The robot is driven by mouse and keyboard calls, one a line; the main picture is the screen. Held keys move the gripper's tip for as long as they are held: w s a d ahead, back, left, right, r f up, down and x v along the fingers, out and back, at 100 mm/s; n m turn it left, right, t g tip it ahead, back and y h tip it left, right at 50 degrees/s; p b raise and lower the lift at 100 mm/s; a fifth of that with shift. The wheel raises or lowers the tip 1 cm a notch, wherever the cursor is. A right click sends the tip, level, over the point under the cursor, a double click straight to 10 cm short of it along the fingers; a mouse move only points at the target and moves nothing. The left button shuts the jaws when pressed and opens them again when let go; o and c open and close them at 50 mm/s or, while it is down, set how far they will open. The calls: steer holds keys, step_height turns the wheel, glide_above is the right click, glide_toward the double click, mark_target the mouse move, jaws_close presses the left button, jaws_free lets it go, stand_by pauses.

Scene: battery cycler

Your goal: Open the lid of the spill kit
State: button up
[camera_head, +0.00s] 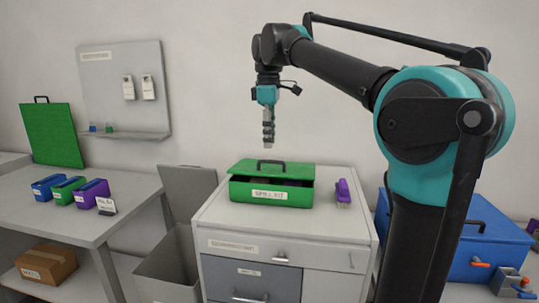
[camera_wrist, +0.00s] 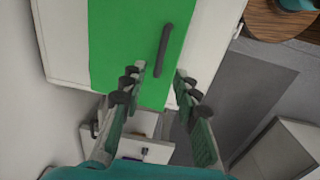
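The spill kit (camera_head: 270,195) is a green box with a white label, standing on the cabinet top. Its green lid (camera_head: 300,170) carries a dark handle (camera_head: 271,162). A dark gap shows between lid and box along the front, so the lid is slightly raised there. In the wrist view the green lid (camera_wrist: 120,45) fills the upper middle, with its handle (camera_wrist: 163,50) just beyond the fingertips. My gripper (camera_head: 268,140) points down above the box, apart from it. In the wrist view my gripper (camera_wrist: 159,76) is open, with nothing between its fingers.
A blue box (camera_head: 480,250) stands further right. A table (camera_head: 120,208) with blue, green and purple bins is at left. A grey bin (camera_head: 168,270) stands between.

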mark_target(275, 163)
step_height(275, 163, down, 6)
steer(key=shift+w+r, duration=0.1)
steer(key=shift+w, duration=0.05)
steer(key=shift+c, duration=0.2)
jaws_close()
stand_by(0.4)
